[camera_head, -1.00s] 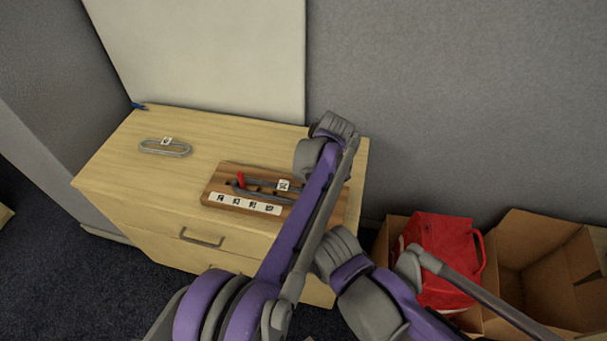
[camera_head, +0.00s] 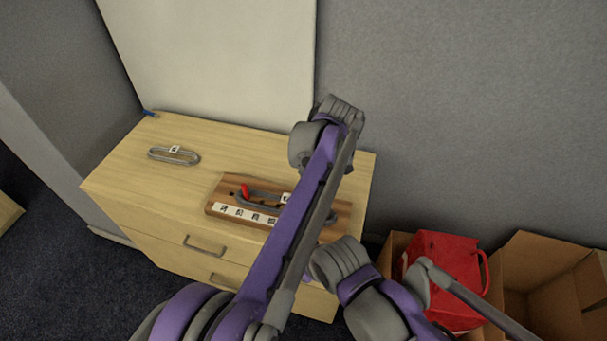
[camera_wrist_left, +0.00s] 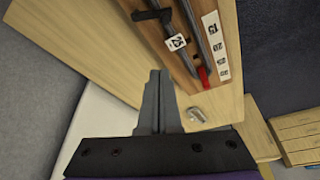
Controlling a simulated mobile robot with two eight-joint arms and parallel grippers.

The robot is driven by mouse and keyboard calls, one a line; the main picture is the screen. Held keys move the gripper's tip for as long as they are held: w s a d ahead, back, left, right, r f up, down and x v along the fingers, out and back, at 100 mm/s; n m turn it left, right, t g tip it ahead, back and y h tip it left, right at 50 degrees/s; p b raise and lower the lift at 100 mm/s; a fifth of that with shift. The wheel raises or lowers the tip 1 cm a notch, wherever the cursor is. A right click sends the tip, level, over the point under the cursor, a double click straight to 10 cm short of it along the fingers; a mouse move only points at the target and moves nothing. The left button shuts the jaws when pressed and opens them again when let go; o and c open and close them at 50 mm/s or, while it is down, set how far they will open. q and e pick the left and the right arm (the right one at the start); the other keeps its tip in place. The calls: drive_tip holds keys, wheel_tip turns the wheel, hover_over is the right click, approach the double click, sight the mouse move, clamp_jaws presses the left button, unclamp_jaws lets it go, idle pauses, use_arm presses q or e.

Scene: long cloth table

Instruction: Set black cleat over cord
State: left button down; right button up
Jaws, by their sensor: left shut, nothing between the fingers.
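A brown wooden board (camera_head: 230,182) lies on the cabinet top, with a white number strip (camera_head: 232,211) along its front edge. A dark grey cord-like loop (camera_head: 262,205) lies on it beside a red piece (camera_head: 244,190). In the left wrist view the board (camera_wrist_left: 180,70) shows a dark bar, a white tag (camera_wrist_left: 176,42) and the red tip (camera_wrist_left: 204,76). A black crosspiece (camera_wrist_left: 150,14) at the top may be the cleat; I cannot tell surely. My left gripper (camera_wrist_left: 158,78) is shut and empty, beside the board in that picture. My right gripper is out of view.
A grey oval loop (camera_head: 174,157) with a white tag lies on the cabinet's left part. The pale wooden cabinet top (camera_head: 140,180) is otherwise mostly clear. A red bag (camera_head: 440,270) and open cardboard boxes (camera_head: 540,270) stand at the right. A wall is behind.

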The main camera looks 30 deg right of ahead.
use_arm(q)
drive_tip(key=shift+v, duration=1.1)
drive_tip(key=shift+d, duration=0.15)
